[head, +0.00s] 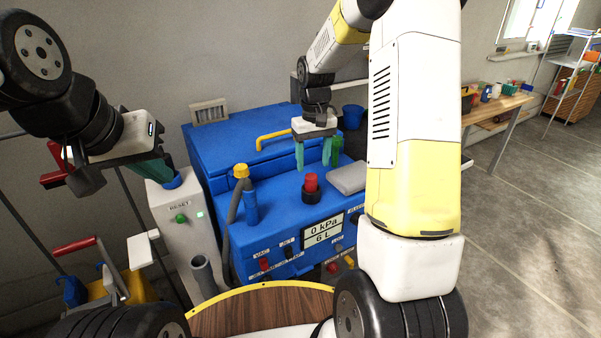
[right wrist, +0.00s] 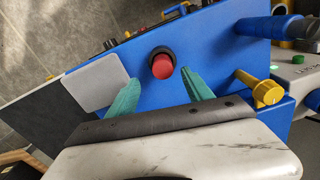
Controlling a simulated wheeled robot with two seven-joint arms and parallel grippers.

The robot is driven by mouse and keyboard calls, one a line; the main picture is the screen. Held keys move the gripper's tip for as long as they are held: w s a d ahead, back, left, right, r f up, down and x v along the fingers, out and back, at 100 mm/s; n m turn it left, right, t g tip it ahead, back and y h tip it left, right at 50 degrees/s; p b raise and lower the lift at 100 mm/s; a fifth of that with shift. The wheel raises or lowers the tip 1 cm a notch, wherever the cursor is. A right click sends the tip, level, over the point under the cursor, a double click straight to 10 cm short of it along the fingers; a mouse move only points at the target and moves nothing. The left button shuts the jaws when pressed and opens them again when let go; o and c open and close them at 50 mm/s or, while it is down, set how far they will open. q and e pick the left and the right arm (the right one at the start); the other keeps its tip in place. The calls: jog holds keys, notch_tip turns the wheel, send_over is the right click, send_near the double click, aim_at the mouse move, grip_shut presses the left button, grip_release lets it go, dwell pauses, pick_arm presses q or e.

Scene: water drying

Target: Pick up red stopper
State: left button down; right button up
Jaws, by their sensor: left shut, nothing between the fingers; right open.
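The red stopper (head: 311,182) stands upright in a black collar on top of the blue machine (head: 278,210). In the right wrist view the red stopper (right wrist: 162,66) lies ahead of and between the two green fingertips. My right gripper (head: 319,152) is open and empty above the stopper, pointing down, apart from it. It also shows in the right wrist view (right wrist: 160,90). My left gripper (head: 168,172) is at the left, by the top of the grey box with the RESET label; its fingers are partly hidden.
A grey pad (head: 347,178) lies right of the stopper. A yellow handle (head: 284,135) is behind. The grey RESET box (head: 178,225) stands at the left. A wooden round top (head: 260,310) is in front.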

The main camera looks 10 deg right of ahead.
aim_at(311, 176)
jog(key=f, duration=0.6)
jog(key=shift+s+a+f, duration=0.15)
jog(key=shift+a+f, duration=0.1)
jog(key=shift+c, duration=0.2)
grip_shut()
